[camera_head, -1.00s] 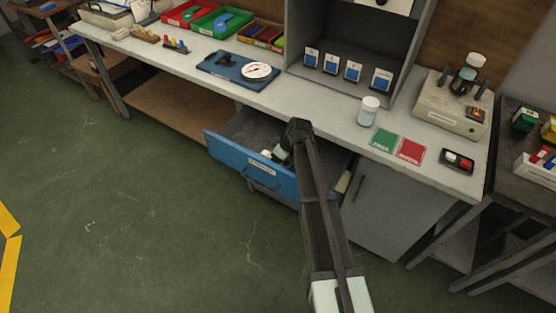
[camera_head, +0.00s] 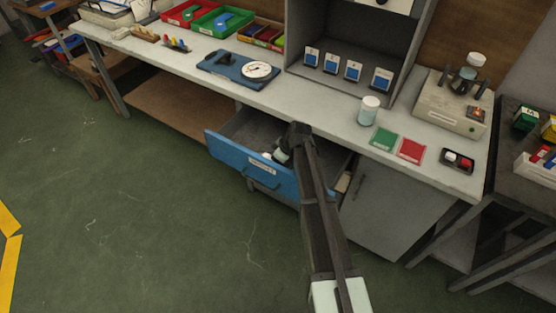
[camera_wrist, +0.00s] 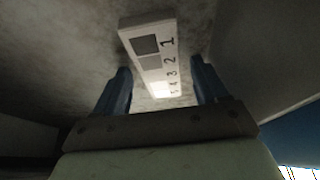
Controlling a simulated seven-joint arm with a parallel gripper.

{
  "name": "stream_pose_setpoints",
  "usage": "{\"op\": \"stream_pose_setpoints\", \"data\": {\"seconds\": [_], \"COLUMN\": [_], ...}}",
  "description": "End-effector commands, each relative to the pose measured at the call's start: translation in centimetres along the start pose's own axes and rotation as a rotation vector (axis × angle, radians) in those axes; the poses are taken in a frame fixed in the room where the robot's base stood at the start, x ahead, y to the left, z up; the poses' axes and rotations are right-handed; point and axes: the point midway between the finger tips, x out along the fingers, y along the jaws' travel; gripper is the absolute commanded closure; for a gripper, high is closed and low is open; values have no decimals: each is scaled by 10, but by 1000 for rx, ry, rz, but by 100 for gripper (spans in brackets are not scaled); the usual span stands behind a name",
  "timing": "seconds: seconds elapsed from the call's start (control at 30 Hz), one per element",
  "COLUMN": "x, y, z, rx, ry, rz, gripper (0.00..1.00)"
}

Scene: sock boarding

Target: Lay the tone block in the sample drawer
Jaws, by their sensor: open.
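The sample drawer (camera_head: 225,152) is pulled open under the worktop, with a blue front and a label. My gripper (camera_head: 279,157) reaches down into it, partly hidden by my arm. In the wrist view the tone block (camera_wrist: 150,50) is a pale bar with grey patches and numbers, on the grey drawer floor (camera_wrist: 80,50). My gripper's two blue fingers (camera_wrist: 161,90) are open, one on each side of the block's near end, with visible gaps. In the head view the block cannot be told apart inside the drawer.
On the worktop (camera_head: 320,95) stand a lidded jar (camera_head: 369,110), green (camera_head: 384,139) and red (camera_head: 411,150) cards, and a small black tray (camera_head: 457,161). A grey booth (camera_head: 350,40) holds several blue-and-white cards. The drawer's walls surround my gripper.

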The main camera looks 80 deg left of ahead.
Motion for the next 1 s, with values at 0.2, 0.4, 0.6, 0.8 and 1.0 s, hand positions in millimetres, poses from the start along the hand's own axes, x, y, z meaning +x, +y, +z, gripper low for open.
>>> {"op": "stream_pose_setpoints", "data": {"seconds": [0.2, 0.4, 0.6, 0.8, 1.0], "x": [-9, -41, -79, -107, -121], "y": [0, -1, -1, 0, 0], "z": [-1, 0, 0, -1, -1], "rx": [0, 0, 0, 0, 0], "ry": [0, 1, 1, 1, 0], "rz": [0, 2, 2, 1, 0], "gripper": [28, 28, 28, 28, 28]}}
